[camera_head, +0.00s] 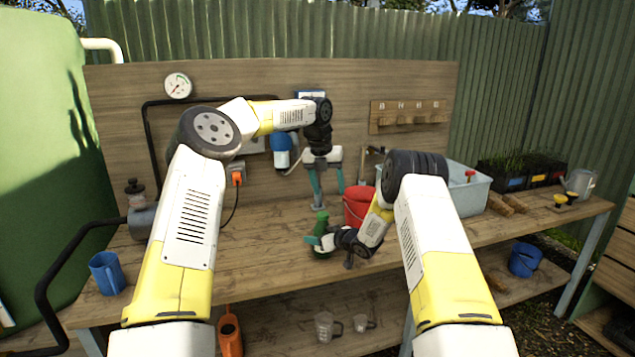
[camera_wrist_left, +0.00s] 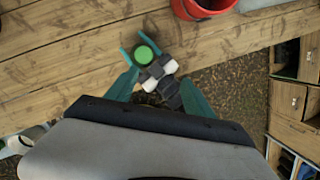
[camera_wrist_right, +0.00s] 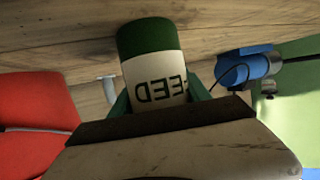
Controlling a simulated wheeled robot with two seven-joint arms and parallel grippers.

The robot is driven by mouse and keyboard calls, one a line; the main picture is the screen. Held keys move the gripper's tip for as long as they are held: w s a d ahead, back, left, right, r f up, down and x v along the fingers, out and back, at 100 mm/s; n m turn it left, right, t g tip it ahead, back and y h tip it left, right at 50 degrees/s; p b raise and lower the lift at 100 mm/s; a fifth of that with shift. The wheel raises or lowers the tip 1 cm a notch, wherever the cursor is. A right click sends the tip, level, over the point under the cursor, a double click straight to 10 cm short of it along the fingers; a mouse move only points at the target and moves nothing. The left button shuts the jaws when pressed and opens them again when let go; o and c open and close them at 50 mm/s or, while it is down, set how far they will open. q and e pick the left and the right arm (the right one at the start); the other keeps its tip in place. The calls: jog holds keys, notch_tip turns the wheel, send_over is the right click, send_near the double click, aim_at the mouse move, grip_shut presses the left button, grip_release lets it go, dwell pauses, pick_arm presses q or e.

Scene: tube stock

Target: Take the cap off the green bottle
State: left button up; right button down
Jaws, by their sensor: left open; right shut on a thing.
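The green bottle (camera_head: 321,220) stands about upright over the front of the bench. Its white label, reading FEED, shows upside down in the right wrist view (camera_wrist_right: 155,82). My right gripper (camera_head: 318,243) is shut around the bottle's body. The left wrist view looks down on the bottle's round bright green top (camera_wrist_left: 144,55), which looks like the cap, between the right gripper's teal fingers. My left gripper (camera_head: 330,199) is open and empty, pointing down just above the bottle. Whether the bottle's base touches the bench is unclear.
A red bucket (camera_head: 357,205) stands close behind the bottle to the right. A grey-blue basin (camera_head: 468,195) is farther right. A blue mug (camera_head: 107,273) stands at the bench's left end. The bench (camera_head: 255,262) is bare left of the bottle.

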aim_at(323, 214)
pick_arm(q)
jog(key=w+f+m, duration=0.1)
jog(key=f, duration=0.2)
jog(key=w+a+f+m, duration=0.1)
jog(key=f, duration=0.2)
jog(key=w+f+m, duration=0.1)
jog(key=f, duration=0.3)
jog(key=shift+w+a, duration=0.25)
jog(key=shift+a, duration=0.15)
grip_shut()
jog(key=n, duration=0.1)
jog(key=n+y, duration=0.1)
jog(key=n, duration=0.1)
jog(key=shift+s+d+t, duration=0.1)
jog(key=shift+d+t, duration=0.1)
jog(key=shift+t, duration=0.1)
jog(key=n, duration=0.2)
jog(key=n+y, duration=0.1)
jog(key=n, duration=0.1)
jog(key=shift+d+n+y, duration=0.1)
jog(key=shift+n+y, duration=0.2)
jog(key=shift+n, duration=0.1)
jog(key=n+y, duration=0.1)
jog(key=n, duration=0.4)
jog(key=shift+d, duration=0.1)
jog(key=n+g+y, duration=0.1)
jog(key=n, duration=0.3)
